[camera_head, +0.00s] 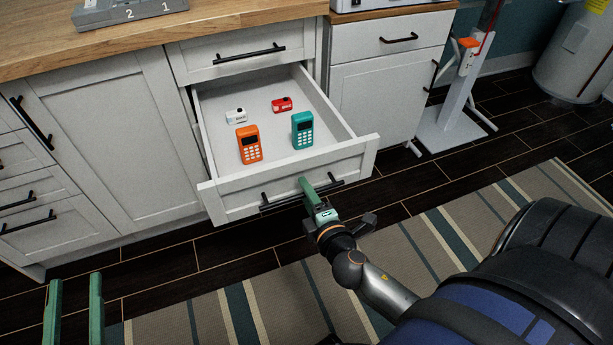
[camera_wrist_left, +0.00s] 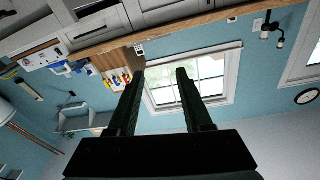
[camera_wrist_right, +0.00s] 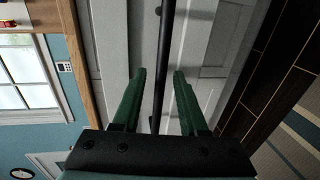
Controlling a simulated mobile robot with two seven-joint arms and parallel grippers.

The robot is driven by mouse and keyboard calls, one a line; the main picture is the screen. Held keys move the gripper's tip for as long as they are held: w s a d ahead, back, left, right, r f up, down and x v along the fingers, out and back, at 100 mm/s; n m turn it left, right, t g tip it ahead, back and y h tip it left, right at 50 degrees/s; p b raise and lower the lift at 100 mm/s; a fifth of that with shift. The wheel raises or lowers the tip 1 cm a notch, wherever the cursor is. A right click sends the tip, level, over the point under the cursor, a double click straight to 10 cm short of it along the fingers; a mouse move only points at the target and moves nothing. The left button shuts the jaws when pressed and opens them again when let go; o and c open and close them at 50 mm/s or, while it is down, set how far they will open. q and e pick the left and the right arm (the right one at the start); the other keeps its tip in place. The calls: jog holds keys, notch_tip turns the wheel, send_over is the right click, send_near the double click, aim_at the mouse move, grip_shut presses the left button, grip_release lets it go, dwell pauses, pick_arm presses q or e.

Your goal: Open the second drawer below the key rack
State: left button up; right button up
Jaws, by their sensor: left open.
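The second drawer (camera_head: 245,200), below a shut top drawer (camera_head: 225,55), stands pulled out from the white cabinet. Its black bar handle (camera_head: 280,198) also shows in the right wrist view (camera_wrist_right: 165,50). My right gripper (camera_head: 306,184) is at the right part of this handle, its fingers apart with the bar running between them. My left gripper (camera_head: 74,282) is open and empty at the lower left, away from the cabinet. A wall rack with coloured tags (camera_wrist_left: 120,78), seemingly the key rack, shows in the left wrist view.
In the drawer lie an orange keypad device (camera_head: 249,144), a teal one (camera_head: 302,130), a white item (camera_head: 236,116) and a red item (camera_head: 282,104). A grey numbered stand (camera_head: 125,12) is on the wooden counter (camera_head: 60,45). A striped rug (camera_head: 420,255) covers the floor in front.

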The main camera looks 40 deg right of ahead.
pick_arm(q)
jog(key=s+d+r+m+t+h+b, duration=0.1)
jog(key=s+r+m+t+h+b, duration=0.1)
jog(key=r, duration=0.9)
jog(key=shift+s+m+t+h, duration=0.7)
jog(key=shift+s+m+h, duration=0.3)
jog(key=shift+h, duration=0.6)
pick_arm(e)
jog(key=v, duration=1.2)
pick_arm(q)
jog(key=shift+w, duration=0.15)
pick_arm(e)
jog(key=shift+r, duration=0.15)
